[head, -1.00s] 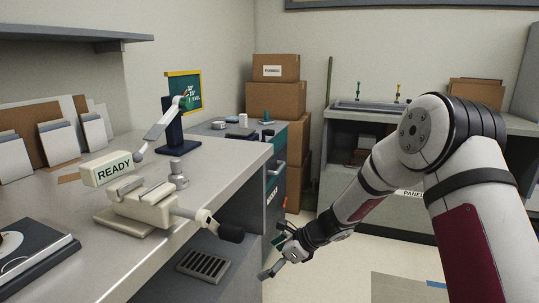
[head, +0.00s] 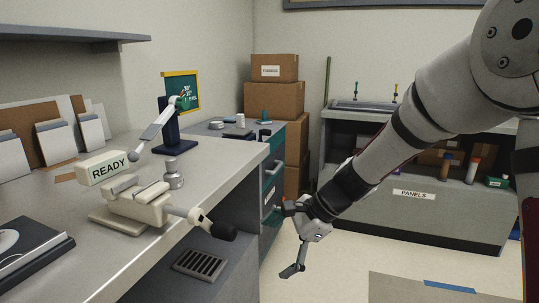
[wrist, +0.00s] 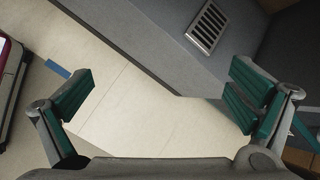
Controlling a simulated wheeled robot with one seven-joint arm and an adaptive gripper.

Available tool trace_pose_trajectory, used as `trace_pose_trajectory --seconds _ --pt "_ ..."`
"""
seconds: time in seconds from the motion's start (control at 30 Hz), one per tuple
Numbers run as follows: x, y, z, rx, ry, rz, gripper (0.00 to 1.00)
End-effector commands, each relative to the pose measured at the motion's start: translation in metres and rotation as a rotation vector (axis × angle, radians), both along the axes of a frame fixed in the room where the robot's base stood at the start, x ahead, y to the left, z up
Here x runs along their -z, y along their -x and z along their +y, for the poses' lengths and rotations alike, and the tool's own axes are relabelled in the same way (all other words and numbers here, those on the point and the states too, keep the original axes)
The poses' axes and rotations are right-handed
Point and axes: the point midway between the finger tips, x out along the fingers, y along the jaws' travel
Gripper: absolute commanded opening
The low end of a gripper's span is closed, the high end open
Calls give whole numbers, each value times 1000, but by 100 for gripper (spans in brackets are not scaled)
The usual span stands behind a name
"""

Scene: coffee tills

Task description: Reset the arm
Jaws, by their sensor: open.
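My gripper (head: 287,238) hangs at the end of my arm, over the floor and to the right of the metal counter (head: 205,172). In the wrist view the gripper (wrist: 165,100) is open, its two green-padded fingers wide apart with nothing between them. Bare floor tiles and the side of the counter base show beyond the fingers. My arm comes in from the upper right of the head view, and the gripper is apart from the counter.
A cream device with a READY sign (head: 108,168) and a black-ended lever (head: 222,230) stands on the counter, left of my gripper. Cardboard boxes (head: 275,100) are stacked behind. A PANELS cabinet (head: 420,205) stands at the back right. The floor between is open.

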Motion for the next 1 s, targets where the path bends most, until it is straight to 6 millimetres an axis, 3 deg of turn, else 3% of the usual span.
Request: trace_pose_trajectory --seconds 0.03,0.2,0.43,0.7,1.0 --pt "-18 18 -4 -69 32 -43 100" --pt "-56 80 -23 -297 142 -147 100" --pt "-89 167 -59 -578 299 -250 100" --pt "-102 266 -110 -870 484 -312 100" --pt "-98 336 -153 -1065 619 -319 100"
